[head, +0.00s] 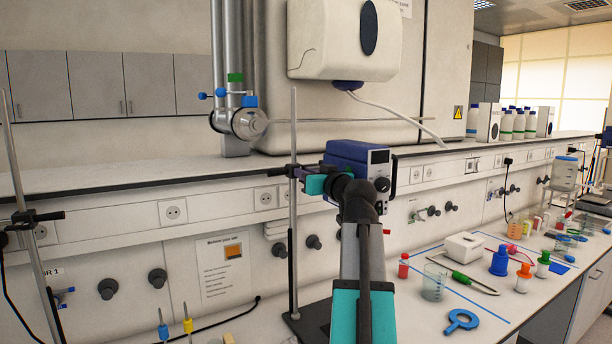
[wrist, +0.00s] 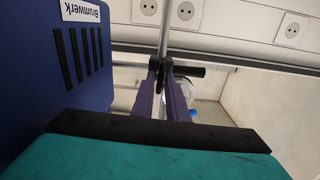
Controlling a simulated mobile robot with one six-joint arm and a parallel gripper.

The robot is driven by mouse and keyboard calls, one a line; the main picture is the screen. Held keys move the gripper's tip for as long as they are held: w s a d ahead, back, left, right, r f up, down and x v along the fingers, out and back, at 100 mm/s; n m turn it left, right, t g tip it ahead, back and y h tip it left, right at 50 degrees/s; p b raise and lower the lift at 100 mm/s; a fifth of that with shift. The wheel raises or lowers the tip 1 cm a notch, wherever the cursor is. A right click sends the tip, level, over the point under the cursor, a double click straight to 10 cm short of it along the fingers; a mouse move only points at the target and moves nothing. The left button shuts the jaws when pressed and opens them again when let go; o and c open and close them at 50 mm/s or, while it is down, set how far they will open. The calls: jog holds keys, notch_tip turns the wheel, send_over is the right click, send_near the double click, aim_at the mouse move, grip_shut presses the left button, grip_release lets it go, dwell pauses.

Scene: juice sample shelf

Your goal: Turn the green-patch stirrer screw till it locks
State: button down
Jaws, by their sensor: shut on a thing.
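The blue stirrer motor (head: 360,153) has a dark panel with a knob and sits just behind my gripper. Its labelled housing (wrist: 85,60) fills the left of the wrist view. A metal stand rod (head: 293,120) rises beside it and carries a black clamp (wrist: 190,70). My gripper (head: 297,172) reaches left to this clamp. In the wrist view its purple fingers (wrist: 158,72) are closed at the clamp, beside the rod. They hold what seems to be the stirrer screw, mostly hidden between the tips. I cannot see its green patch or whether it is locked.
A second stand (head: 28,190) with a black clamp is at the far left. A shelf edge (head: 130,181) runs behind.

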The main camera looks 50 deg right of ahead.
jog(key=shift+s+d+f+m+p, duration=0.15)
jog(key=shift+m+p, duration=0.5)
jog(key=shift+m, duration=3.7)
jog(key=shift+w+d+f+m+p, duration=0.1)
jog(key=shift+m+p, duration=0.55)
jog(key=shift+m, duration=3.7)
jog(key=c, duration=1.8)
grip_release()
jog(key=shift+s, duration=0.15)
